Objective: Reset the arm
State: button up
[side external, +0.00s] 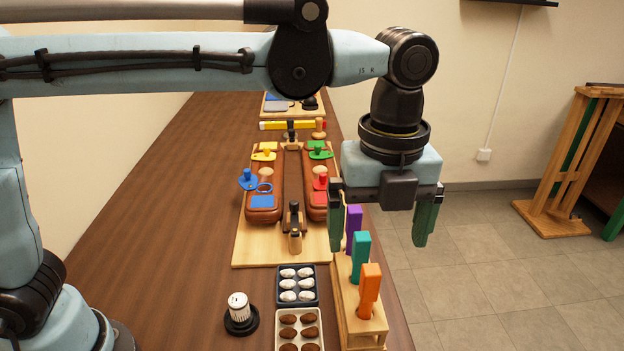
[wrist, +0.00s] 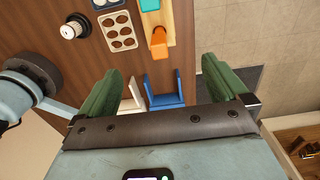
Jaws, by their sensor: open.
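My gripper (side external: 382,225) is open and empty, pointing down, with its two green fingers wide apart. In the side external view it hangs in the air near the table's right edge, to the right of the wooden board with the saddle work. In the wrist view my gripper (wrist: 175,85) has nothing between its fingers except background. The wooden board (side external: 250,252) carries two brown leather-like pieces (side external: 263,215) with blue, yellow, green and red parts.
A wooden rack (side external: 345,300) holds purple, teal and orange-handled tools (side external: 369,285) just below and in front of my gripper. Trays of white and brown pieces (side external: 297,285) and a white-topped knob (side external: 239,310) stand nearby. Blue and white holders (wrist: 165,93) show at the table edge in the wrist view.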

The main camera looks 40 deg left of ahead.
aim_at(373, 269)
jog(key=shift+f, duration=1.9)
